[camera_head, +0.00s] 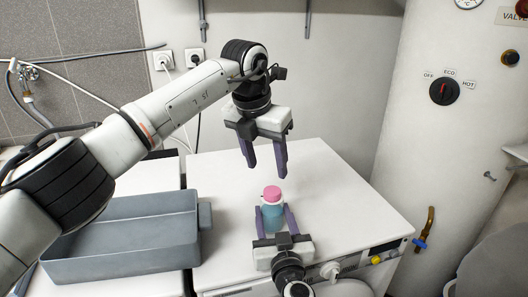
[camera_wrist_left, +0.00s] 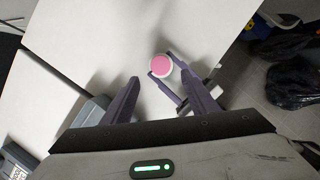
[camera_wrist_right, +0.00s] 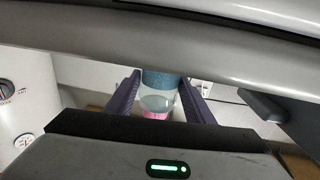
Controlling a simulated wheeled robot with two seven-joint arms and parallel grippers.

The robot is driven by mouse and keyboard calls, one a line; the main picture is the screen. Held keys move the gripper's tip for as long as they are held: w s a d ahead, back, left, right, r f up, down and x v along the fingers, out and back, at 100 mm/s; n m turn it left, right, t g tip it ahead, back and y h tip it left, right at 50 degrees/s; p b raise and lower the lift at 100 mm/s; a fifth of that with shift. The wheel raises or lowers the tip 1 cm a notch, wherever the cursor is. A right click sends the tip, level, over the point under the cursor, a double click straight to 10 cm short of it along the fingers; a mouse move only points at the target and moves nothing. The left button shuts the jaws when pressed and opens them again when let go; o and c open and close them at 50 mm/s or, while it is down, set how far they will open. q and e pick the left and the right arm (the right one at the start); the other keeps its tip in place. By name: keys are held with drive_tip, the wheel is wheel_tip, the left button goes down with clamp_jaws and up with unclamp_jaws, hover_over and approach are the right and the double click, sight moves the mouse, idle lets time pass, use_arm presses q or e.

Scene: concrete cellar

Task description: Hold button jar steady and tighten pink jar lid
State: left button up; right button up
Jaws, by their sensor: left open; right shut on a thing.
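The button jar (camera_head: 272,216) stands upright on the white machine top, with blue-green contents. Its pink lid (camera_head: 272,193) sits on top; in the left wrist view the lid (camera_wrist_left: 162,67) shows as a pink disc with a white rim. My right gripper (camera_head: 273,212) is shut on the jar from the front, one finger on each side; the jar (camera_wrist_right: 159,90) also shows between the fingers in the right wrist view. My left gripper (camera_head: 265,172) points down, open and empty, above and slightly behind the lid, apart from it.
A grey tray (camera_head: 125,262) sits to the left on the neighbouring white top. A white boiler (camera_head: 440,120) with a dial stands at the right. The white machine top (camera_head: 345,195) is clear around the jar. Wall sockets (camera_head: 194,56) and cables are at the back.

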sight(272, 190)
use_arm(q)
drive_tip(key=x, duration=0.8)
drive_tip(key=shift+d+f, duration=0.1)
drive_tip(key=shift+f, duration=0.15)
drive_tip(key=c, duration=1.2)
drive_tip(key=n, duration=0.3)
drive_tip(key=n+y, duration=0.1)
drive_tip(key=n, duration=0.1)
drive_tip(key=shift+d+n+y, duration=0.1)
drive_tip(key=shift+n+y, duration=0.2)
drive_tip(key=shift+n, duration=0.1)
drive_tip(key=o, duration=1.4)
drive_tip(key=m+h, duration=0.1)
drive_tip(key=m, duration=0.2)
drive_tip(key=shift+m, duration=0.3)
